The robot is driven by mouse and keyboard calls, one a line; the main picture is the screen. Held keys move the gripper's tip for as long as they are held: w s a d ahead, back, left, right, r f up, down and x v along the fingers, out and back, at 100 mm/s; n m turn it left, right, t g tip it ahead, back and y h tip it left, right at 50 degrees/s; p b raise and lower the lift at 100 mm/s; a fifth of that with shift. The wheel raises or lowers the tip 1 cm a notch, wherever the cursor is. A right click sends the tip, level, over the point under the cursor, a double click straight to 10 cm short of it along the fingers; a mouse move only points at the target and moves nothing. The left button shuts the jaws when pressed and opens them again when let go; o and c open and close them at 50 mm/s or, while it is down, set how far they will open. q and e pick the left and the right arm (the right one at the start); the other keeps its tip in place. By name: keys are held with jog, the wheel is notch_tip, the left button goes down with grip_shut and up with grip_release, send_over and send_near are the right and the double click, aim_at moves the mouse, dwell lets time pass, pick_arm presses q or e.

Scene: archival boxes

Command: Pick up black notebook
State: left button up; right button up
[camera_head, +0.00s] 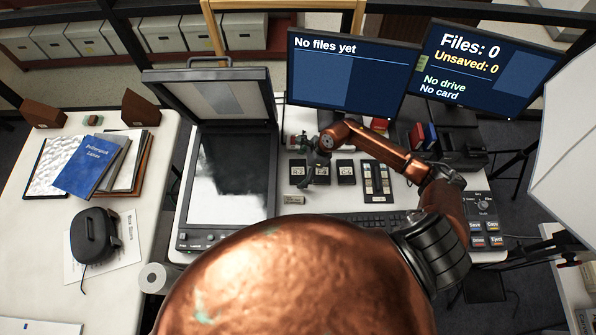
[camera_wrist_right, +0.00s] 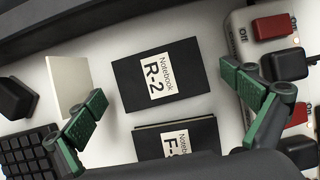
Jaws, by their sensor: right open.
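Black notebooks with cream labels lie flat on the white desk. In the right wrist view one reads "Notebook R-2" (camera_wrist_right: 186,90), and a second, labelled "Notebook F-" and partly cut off (camera_wrist_right: 150,145), lies just below it. In the head view several small black label-bearing items show in a row, including one at the left (camera_head: 298,165) and one at the right (camera_head: 346,164); their print is too small to read.
A black keypad (camera_wrist_right: 28,156) and a pale block (camera_wrist_right: 70,80) lie left in the wrist view; a white strip with red switches (camera_wrist_right: 273,27) is at the right. In the head view, a scanner (camera_head: 232,175) stands left and monitors (camera_head: 349,72) behind.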

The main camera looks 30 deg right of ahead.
jog(key=shift+c, duration=0.2)
jog(key=c, duration=1.3)
jog(key=shift+o, duration=0.2)
jog(key=shift+r, duration=0.2)
